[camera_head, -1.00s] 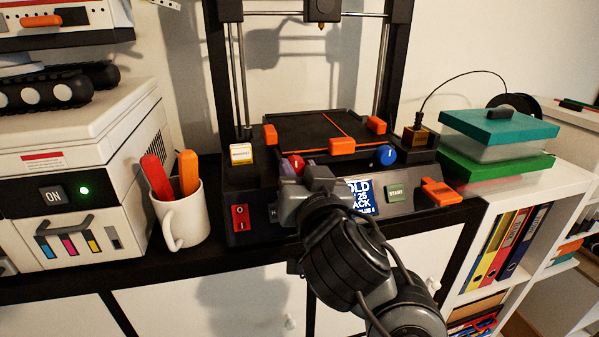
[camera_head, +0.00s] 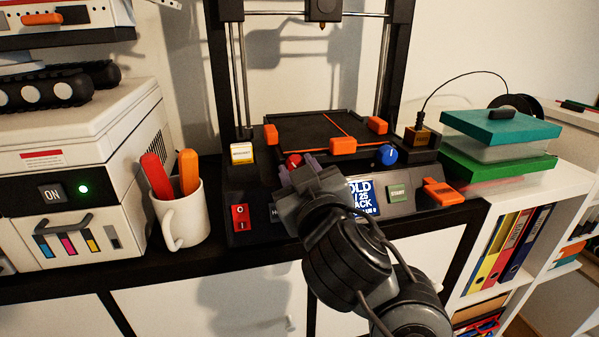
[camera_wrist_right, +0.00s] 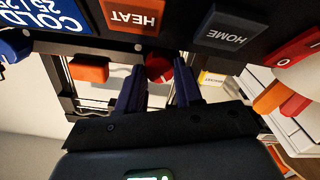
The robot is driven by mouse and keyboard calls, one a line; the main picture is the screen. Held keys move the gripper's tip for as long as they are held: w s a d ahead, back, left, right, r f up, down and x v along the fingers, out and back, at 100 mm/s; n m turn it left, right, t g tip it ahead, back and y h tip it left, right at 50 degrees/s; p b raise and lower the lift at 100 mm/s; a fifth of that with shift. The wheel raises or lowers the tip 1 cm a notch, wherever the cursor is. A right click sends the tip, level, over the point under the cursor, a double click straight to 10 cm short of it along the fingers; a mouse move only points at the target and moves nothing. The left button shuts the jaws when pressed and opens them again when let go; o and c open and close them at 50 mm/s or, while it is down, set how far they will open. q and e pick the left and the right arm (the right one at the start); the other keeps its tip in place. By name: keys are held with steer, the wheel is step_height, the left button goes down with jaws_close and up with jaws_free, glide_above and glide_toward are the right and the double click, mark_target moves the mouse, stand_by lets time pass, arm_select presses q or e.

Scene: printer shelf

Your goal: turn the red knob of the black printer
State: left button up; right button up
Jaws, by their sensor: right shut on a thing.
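The black printer (camera_head: 262,205) stands on the dark shelf in the middle of the head view. Its red knob (camera_head: 294,160) sits at the left of its front panel, partly hidden by my right gripper. In the right wrist view the red knob (camera_wrist_right: 160,68) shows between the two purple fingers. My right gripper (camera_head: 296,167) comes from the lower right and is shut on the red knob; it also shows in the right wrist view (camera_wrist_right: 158,80). My left gripper is not in view.
A white mug (camera_head: 182,222) with red and orange handles stands left of the printer. Teal and green boxes (camera_head: 500,128) stand to the right.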

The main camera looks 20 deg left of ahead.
stand_by(0.3)
steer(key=o, duration=1)
steer(key=shift+o, duration=0.2)
steer(key=v, duration=1.1)
steer(key=shift+b, duration=0.35)
steer(key=shift+w+f, duration=0.1)
